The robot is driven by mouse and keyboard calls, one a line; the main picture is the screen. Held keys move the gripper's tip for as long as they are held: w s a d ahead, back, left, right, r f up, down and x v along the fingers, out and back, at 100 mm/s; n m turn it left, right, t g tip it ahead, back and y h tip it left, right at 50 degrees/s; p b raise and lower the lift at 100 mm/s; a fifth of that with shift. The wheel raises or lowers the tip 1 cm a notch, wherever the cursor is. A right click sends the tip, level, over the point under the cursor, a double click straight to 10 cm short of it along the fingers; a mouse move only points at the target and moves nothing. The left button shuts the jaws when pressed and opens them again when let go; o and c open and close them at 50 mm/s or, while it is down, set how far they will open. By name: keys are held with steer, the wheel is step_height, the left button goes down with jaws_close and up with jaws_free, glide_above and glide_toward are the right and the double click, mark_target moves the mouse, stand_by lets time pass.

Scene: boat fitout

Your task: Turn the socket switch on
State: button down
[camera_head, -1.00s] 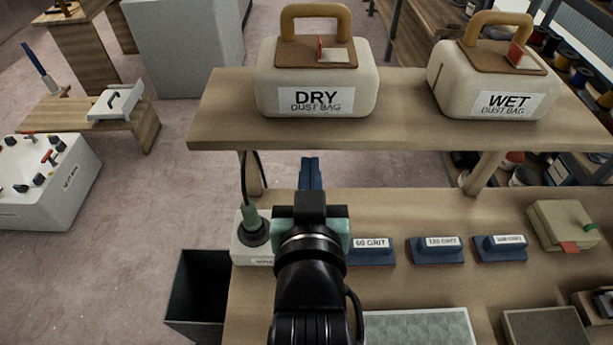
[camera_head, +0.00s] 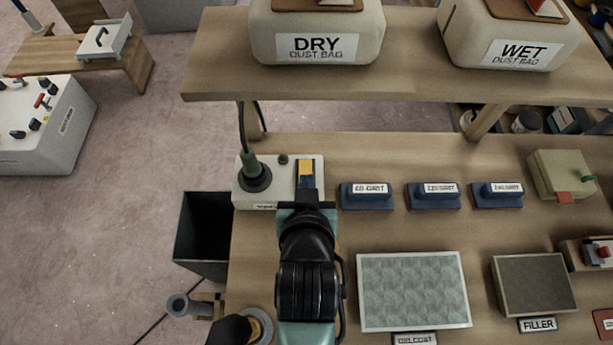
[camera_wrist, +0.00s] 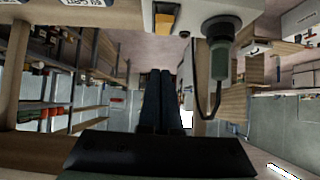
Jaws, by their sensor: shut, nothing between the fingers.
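The socket (camera_head: 243,187) is a pale box at the left end of the bench, partly hidden by my arm. A green plug (camera_head: 252,167) with a black cable stands in its round black outlet. The orange-yellow switch (camera_head: 306,167) is on the box's right part; whether it is on or off I cannot tell. My gripper (camera_head: 306,181) has blue fingers that are shut and empty, just in front of the switch in the head view. In the wrist view, the switch (camera_wrist: 165,21) lies beyond the fingertips (camera_wrist: 159,73); contact is not clear.
Several blue sanding blocks (camera_head: 367,196) stand right of the socket. A shelf with the DRY dust bag (camera_head: 317,32) and WET dust bag (camera_head: 510,40) overhangs behind. A dark bin (camera_head: 203,235) is at the left edge, and a grey panel (camera_head: 413,290) lies in front.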

steer(key=x, duration=0.7)
steer(key=shift+w+p, duration=0.15)
steer(key=shift+p, duration=0.2)
steer(key=f, duration=0.3)
steer(key=shift+s+f, duration=0.1)
steer(key=shift+s, duration=0.25)
steer(key=shift+s+f+p, duration=0.25)
steer(key=shift+f+p, duration=0.05)
steer(key=shift+f, duration=0.2)
